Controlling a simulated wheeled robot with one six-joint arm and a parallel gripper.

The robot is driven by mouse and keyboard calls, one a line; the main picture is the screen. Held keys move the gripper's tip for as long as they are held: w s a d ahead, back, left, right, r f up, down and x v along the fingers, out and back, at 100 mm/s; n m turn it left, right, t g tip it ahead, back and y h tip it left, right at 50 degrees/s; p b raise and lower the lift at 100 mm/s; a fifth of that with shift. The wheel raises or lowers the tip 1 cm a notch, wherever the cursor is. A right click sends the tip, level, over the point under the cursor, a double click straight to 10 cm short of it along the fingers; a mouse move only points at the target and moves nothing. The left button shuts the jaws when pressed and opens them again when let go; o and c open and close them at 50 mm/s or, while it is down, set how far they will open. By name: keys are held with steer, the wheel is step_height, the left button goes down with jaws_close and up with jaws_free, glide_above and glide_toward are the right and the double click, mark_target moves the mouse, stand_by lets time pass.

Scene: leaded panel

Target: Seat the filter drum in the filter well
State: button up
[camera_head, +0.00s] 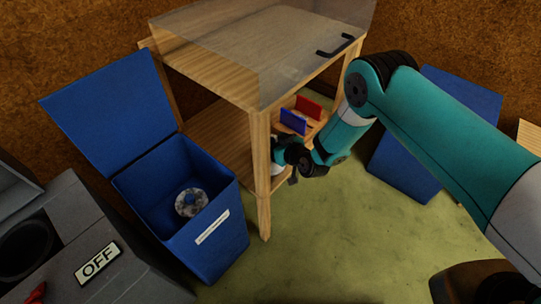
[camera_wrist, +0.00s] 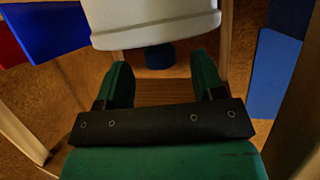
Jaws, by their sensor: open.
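A white, rimmed cylinder (camera_wrist: 150,22), which looks like the filter drum, shows at the top of the wrist view with a blue knob (camera_wrist: 160,55) at its lower end. My gripper (camera_wrist: 162,66) is open, one green finger on each side of the knob in the picture; I cannot tell whether they touch it. A dark round opening, probably the filter well (camera_head: 26,243), is in the grey machine at the lower left.
A blue bin (camera_head: 222,245) with its lid raised holds a stained, blue-centred disc (camera_head: 191,202). The wooden bench (camera_head: 265,165) has a clear hood (camera_head: 290,55). Red (camera_head: 308,107) and blue (camera_head: 294,122) panels stand near my wrist. The green floor in front is clear.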

steer(key=shift+w+a+f, duration=0.25)
steer(key=shift+w+a, duration=0.15)
jaws_close()
steer(key=shift+r, duration=0.15)
